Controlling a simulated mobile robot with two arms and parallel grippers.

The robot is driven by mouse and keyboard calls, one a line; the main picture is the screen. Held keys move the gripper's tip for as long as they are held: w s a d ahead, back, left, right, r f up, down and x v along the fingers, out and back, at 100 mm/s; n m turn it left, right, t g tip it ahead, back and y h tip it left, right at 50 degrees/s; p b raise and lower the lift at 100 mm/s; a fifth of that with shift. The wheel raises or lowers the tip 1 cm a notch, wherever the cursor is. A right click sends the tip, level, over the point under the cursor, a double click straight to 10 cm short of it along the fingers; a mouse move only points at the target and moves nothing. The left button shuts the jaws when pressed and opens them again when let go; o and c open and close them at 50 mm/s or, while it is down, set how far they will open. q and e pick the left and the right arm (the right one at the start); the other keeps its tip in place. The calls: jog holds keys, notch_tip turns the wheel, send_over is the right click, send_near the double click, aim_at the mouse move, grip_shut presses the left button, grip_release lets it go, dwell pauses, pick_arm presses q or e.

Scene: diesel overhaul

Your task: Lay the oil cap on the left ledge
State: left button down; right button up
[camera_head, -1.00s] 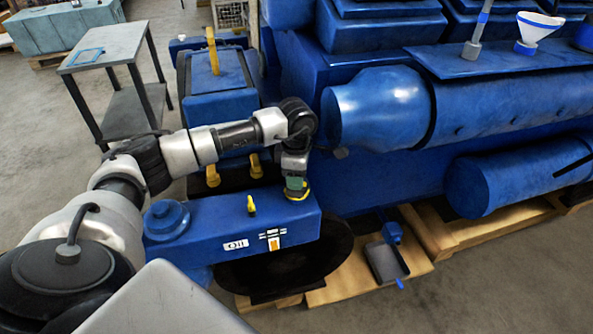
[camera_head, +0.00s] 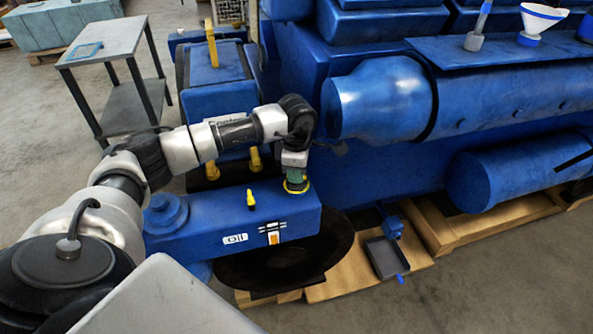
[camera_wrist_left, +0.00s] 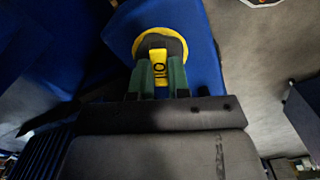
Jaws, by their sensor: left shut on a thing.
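My left gripper (camera_head: 296,180) points down at the right end of the top of a long blue housing (camera_head: 225,212) marked OIL. In the left wrist view its two green fingers (camera_wrist_left: 161,80) are closed on the yellow grip of the oil cap (camera_wrist_left: 158,57), which bears dark lettering. A dark disc and a yellow ring surround the grip. The ring also shows in the head view, just below the fingers. The cap appears at the housing's top; I cannot tell whether it is seated or slightly lifted. I cannot tell which surface is the left ledge. My right gripper is not in view.
A yellow knob (camera_head: 251,199) and a round blue lid (camera_head: 166,214) stand on the housing left of the gripper. The large blue engine cylinder (camera_head: 380,100) is close on the right. A grey tray (camera_head: 386,257) lies below. A grey table (camera_head: 103,42) stands at upper left.

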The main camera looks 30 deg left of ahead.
pick_arm(q)
jog(key=shift+r, duration=0.2)
jog(key=shift+r+p, duration=0.5)
jog(key=shift+r, duration=0.35)
jog(key=shift+r, duration=0.15)
jog(key=shift+r+p, duration=0.65)
jog(key=shift+r, duration=0.7)
